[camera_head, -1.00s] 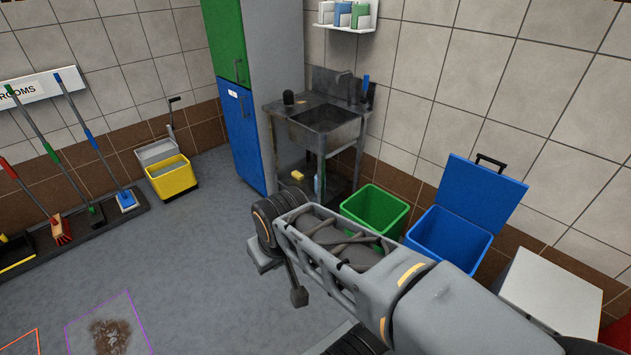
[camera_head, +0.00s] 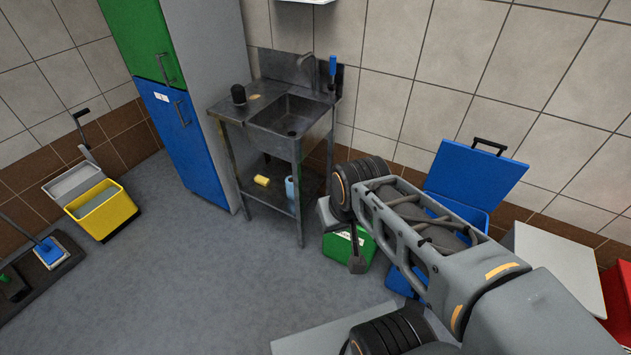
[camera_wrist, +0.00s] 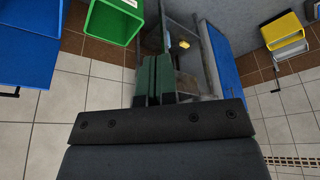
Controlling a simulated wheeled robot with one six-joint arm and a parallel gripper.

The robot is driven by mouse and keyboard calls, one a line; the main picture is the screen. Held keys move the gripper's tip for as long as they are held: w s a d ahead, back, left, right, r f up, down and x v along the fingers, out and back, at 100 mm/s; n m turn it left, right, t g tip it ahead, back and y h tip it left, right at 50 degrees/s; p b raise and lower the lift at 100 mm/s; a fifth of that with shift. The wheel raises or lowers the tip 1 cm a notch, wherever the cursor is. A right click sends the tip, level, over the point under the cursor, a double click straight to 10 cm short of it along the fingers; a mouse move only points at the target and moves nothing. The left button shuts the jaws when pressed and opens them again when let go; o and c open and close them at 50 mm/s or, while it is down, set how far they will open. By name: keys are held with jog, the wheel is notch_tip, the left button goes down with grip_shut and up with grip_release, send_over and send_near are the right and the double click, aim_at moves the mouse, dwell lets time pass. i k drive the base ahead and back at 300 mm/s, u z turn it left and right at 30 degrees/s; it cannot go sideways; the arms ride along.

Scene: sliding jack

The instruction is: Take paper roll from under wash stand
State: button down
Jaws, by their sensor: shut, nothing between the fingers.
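The wash stand (camera_head: 270,103) is a dark metal sink on legs with a low shelf, against the wall beside the cabinet. On its low shelf a small blue upright cylinder, which looks like the paper roll (camera_head: 291,187), stands at the right behind a front leg. A yellow sponge (camera_head: 262,181) lies to its left; it also shows in the wrist view (camera_wrist: 183,43). My gripper (camera_wrist: 154,60) is shut and empty. In the wrist view its fingers overlap the stand and hide part of it; I cannot tell the distance.
A green bin (camera_head: 345,250) stands right of the stand, partly behind my arm. A blue bin with a raised lid (camera_head: 475,178) is farther right. The tall cabinet (camera_head: 180,125) borders the stand's left. The floor in front of the stand (camera_head: 220,260) is clear.

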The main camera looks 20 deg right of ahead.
aim_at(289, 184)
jog(key=u, duration=0.35)
jog(key=i, duration=0.85)
jog(key=u, duration=0.7)
jog(key=i, duration=1.15)
jog(key=z, duration=0.2)
